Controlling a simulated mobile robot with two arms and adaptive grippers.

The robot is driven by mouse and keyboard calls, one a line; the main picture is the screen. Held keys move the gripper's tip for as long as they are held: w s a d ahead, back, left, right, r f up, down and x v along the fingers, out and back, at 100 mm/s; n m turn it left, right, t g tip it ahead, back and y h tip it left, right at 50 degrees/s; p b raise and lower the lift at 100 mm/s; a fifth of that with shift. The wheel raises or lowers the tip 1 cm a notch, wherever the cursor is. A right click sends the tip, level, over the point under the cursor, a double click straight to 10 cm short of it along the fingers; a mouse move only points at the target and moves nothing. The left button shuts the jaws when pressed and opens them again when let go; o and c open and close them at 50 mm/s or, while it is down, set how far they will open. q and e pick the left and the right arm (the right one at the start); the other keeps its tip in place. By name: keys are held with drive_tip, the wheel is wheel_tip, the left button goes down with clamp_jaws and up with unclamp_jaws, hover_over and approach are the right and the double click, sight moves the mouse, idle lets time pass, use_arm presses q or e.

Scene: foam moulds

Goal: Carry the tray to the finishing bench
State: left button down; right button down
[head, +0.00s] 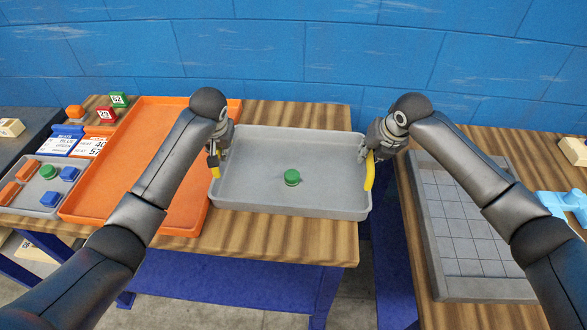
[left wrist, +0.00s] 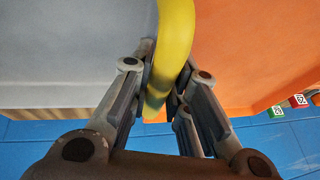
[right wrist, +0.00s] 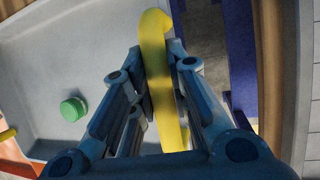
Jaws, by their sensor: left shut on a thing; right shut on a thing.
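The grey tray (head: 245,190) is a shallow rectangle with a yellow handle at each short end. A green round piece (head: 292,177) lies in its middle; it also shows in the right wrist view (right wrist: 73,109). My left gripper (head: 214,158) is shut on the left yellow handle (left wrist: 174,45). My right gripper (head: 370,153) is shut on the right yellow handle (right wrist: 157,60). The tray looks level over the right part of the striped wooden table (head: 270,240), its right end slightly past the edge. I cannot tell whether it touches the tabletop.
An orange tray (head: 150,130) lies close to the left. Farther left are a smaller grey tray (head: 40,205) with coloured blocks, signs and numbered cubes. Across a gap on the right, another wooden table (head: 440,312) bears a gridded grey tray (head: 465,225) and a light-blue piece (head: 562,203).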

use_arm(q)
drive_tip(key=shift+w+r, duration=0.1)
drive_tip(key=shift+r, duration=0.1)
use_arm(e)
drive_tip(key=shift+w+r, duration=0.1)
drive_tip(key=shift+r, duration=0.15)
